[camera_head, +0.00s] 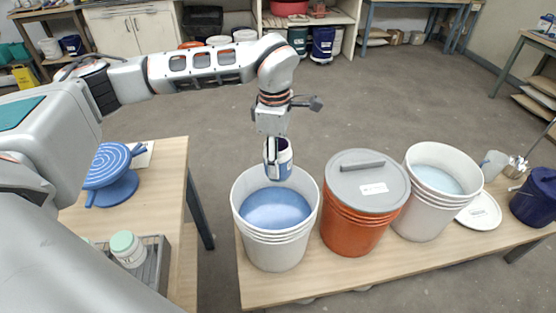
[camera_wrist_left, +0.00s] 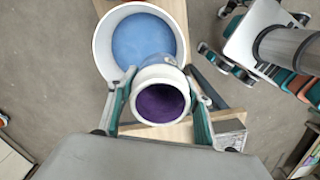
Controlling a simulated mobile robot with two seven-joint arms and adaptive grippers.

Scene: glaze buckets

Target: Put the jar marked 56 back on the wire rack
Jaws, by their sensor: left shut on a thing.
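The bucket also shows in the left wrist view (camera_wrist_left: 104,62). A grey rack (camera_head: 159,265) stands on the left table, partly hidden by my arm. My right gripper is not in view.
A white jar with a pale green lid (camera_head: 128,250) is at the grey rack. A blue banding wheel (camera_head: 112,180) stands behind it. Right of the glaze bucket are a lidded orange bucket (camera_head: 352,235), another white bucket (camera_head: 420,212) and a white lid (camera_head: 481,213). A floor gap separates the tables.

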